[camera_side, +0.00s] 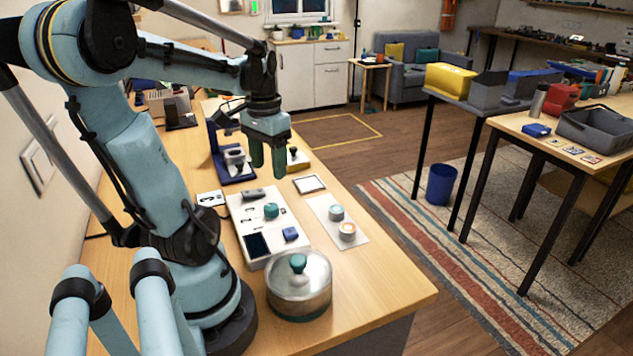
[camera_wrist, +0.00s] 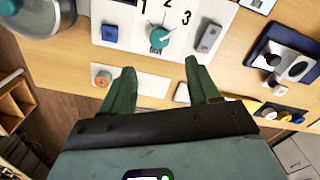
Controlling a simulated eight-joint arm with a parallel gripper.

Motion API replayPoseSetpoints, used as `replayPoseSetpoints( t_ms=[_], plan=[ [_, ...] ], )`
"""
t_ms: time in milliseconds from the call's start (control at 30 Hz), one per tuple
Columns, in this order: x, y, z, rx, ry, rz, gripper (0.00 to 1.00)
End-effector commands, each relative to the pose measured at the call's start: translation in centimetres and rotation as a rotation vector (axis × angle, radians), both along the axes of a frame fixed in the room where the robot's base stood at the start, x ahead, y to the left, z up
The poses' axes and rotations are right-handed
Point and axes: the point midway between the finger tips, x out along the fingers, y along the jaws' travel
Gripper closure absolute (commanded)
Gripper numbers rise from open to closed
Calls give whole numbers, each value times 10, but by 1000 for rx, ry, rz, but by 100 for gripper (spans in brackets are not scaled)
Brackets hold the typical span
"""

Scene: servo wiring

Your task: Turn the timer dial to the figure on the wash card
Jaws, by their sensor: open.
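The timer dial is a teal knob (camera_side: 271,210) on a white panel (camera_side: 242,213). In the wrist view the dial (camera_wrist: 160,37) has the figures 1, 2 and 3 around its upper side. A pale mark on it seems to point up and right, but I cannot tell exactly at which figure. A white, dark-edged card (camera_side: 309,184) lies right of the panel; it may be the wash card, and no figure is readable. My gripper (camera_side: 268,168) is open and empty above the table beyond the dial. In the wrist view my gripper (camera_wrist: 159,68) has its fingers apart, below the dial.
The panel also bears a blue block (camera_side: 290,233), a dark screen (camera_side: 257,244) and a grey part (camera_side: 254,194). A lidded metal pot (camera_side: 299,288) stands nearer. A dark blue device (camera_side: 232,165) is beyond the panel.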

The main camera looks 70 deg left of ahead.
Motion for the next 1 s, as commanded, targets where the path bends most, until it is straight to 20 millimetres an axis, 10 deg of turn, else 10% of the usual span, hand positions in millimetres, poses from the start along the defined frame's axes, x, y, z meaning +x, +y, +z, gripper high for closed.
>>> replayPoseSetpoints(
  t_ms=[667, 1000],
  plan=[
    [2, -2, 17, 6, -5, -7, 40],
    [66, -77, 8, 142, -204, -190, 40]
  ],
)
